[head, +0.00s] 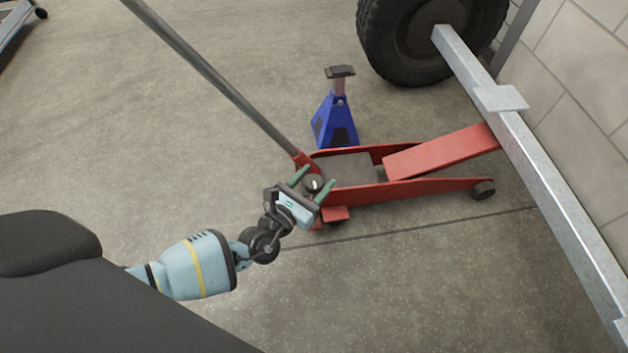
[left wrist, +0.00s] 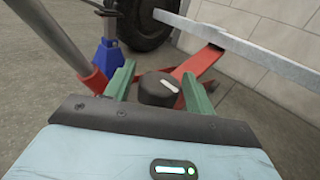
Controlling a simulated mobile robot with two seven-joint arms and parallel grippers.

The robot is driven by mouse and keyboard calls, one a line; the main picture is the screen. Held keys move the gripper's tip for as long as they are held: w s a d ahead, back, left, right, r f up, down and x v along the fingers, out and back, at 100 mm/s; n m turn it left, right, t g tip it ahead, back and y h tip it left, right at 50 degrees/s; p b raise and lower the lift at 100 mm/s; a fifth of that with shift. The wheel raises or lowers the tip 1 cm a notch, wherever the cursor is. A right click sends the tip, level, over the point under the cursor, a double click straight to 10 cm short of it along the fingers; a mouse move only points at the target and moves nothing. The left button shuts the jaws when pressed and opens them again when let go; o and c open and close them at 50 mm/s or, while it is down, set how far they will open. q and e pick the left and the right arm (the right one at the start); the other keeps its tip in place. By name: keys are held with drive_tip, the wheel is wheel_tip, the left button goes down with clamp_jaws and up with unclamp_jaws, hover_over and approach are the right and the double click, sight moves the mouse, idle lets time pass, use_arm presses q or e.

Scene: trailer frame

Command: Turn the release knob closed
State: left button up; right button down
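The release knob (head: 314,184) is a black round knob with a white pointer mark, at the rear of the red floor jack (head: 408,191). In the left wrist view the knob (left wrist: 158,89) sits between and just beyond the two green fingers, with its white mark slanting. My left gripper (head: 312,181) is open, its fingers on either side of the knob. I cannot tell whether they touch it. The jack's long handle (head: 225,85) rises to the upper left from its red socket. My right gripper is not in view.
A blue jack stand (head: 335,122) stands behind the jack. A galvanized trailer beam (head: 540,160) runs along the right, above the jack's red lifting arm, with a black tire (head: 385,40) at the back. A block wall (head: 585,80) is at right.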

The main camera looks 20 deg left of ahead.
sight(308, 189)
use_arm(q)
drive_tip(key=shift+o, duration=0.4)
drive_tip(key=shift+s+f, duration=0.1)
drive_tip(key=shift+s, duration=0.25)
drive_tip(key=p+v, duration=0.2)
drive_tip(key=v, duration=0.4)
drive_tip(key=shift+s+a+p, duration=0.1)
drive_tip(key=shift+s+p, duration=0.2)
drive_tip(key=shift+s, duration=0.25)
